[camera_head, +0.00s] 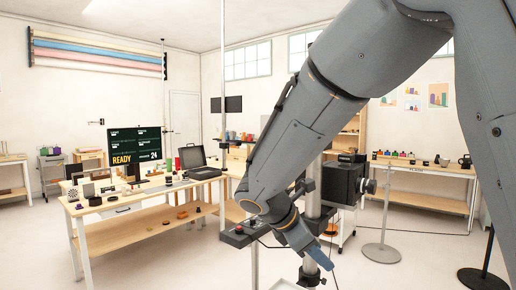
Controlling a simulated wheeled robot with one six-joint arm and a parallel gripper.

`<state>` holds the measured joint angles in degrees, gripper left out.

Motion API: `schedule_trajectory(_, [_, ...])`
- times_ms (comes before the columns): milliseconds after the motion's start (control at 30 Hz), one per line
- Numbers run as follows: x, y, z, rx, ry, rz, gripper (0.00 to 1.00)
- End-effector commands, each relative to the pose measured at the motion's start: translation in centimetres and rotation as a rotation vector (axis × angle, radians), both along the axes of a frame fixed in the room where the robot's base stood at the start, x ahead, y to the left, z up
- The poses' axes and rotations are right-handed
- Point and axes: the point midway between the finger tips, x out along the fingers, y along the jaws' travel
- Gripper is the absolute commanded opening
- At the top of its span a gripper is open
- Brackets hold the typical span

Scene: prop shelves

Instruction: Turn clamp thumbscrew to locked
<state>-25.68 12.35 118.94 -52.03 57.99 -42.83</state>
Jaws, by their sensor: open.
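My grey arm comes down from the upper right across the middle of the view. Its end, my gripper (323,259), is low, right of the picture's centre, in front of a vertical stand pole. It is small and partly confused with dark parts behind it, and I see nothing held in it. A black boxy unit (342,183) sits by the pole, with a dark round knob (371,186) on its right side. Small dark clamp-like parts (305,186) show on the pole beside my arm. I cannot tell which part is the clamp thumbscrew or how it is turned.
A dark panel with a red button (239,230) is just left of my wrist. A wooden table (145,198) with props and an open black case (198,160) stands at left. A grey round-based stand (381,252) and a black base (484,279) are at right. Cables hang near my gripper.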

Motion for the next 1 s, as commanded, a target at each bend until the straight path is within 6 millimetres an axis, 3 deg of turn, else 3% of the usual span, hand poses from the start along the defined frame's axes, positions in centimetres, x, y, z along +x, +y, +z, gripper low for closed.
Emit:
schedule_trajectory(33, [2.5,2.6,3.1,-0.135,-0.003,0.147,0.44])
schedule_trajectory(100, [5.4,5.8,7.8,-0.332,-0.010,0.310,0.44])
schedule_trajectory(200, [8.1,10.7,14.2,-0.587,-0.039,0.469,0.44])
schedule_trajectory(300, [9.1,15.0,19.5,-0.786,-0.071,0.551,0.44])
schedule_trajectory(400, [9.3,17.9,23.1,-0.913,-0.098,0.585,0.44])
schedule_trajectory(567, [9.5,19.3,25.4,-0.993,-0.112,0.596,0.44])
schedule_trajectory(1000, [14.3,15.6,25.5,-0.994,-0.111,0.596,0.44])
